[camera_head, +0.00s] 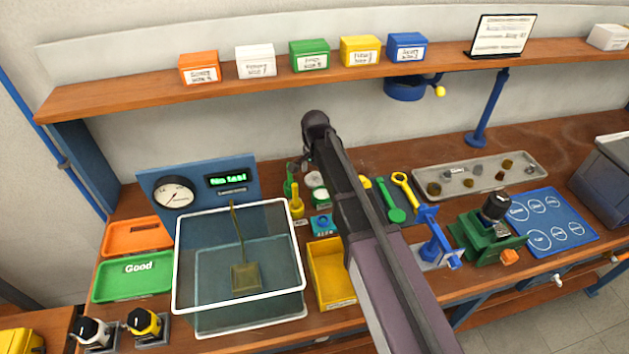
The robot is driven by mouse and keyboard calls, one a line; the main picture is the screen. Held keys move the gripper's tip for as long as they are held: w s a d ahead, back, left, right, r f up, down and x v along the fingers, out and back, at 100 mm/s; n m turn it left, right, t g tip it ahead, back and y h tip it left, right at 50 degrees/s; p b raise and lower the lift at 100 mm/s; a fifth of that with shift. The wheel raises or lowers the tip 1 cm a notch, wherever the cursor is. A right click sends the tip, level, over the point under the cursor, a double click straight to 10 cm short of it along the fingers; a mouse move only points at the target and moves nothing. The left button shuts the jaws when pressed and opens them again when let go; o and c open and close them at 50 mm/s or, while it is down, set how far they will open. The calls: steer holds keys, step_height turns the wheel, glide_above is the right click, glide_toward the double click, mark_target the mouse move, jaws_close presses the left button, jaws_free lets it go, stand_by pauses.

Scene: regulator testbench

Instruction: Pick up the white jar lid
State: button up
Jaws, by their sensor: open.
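A pale whitish round disc, which looks like the white jar lid (314,179), is on the bench just left of my arm. It is small in this view, and I cannot tell whether it lies on the bench or on something. A small green and white jar (321,197) stands just in front of it. My arm reaches over the bench from the lower right, and its dark end hangs above and behind the lid. My gripper (304,165) is small and dark there, open, with its fingertips hard to make out.
A yellow oiler-like item (297,205) and a small blue box (322,224) stand close by. A clear water tank (190,300) is left, a yellow bin (326,290) in front. Green and yellow wrenches (403,184) lie right of my arm. A wooden shelf (140,98) runs above.

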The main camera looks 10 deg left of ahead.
stand_by(0.4)
steer(key=shift+s, duration=0.1)
steer(key=c, duration=1.3)
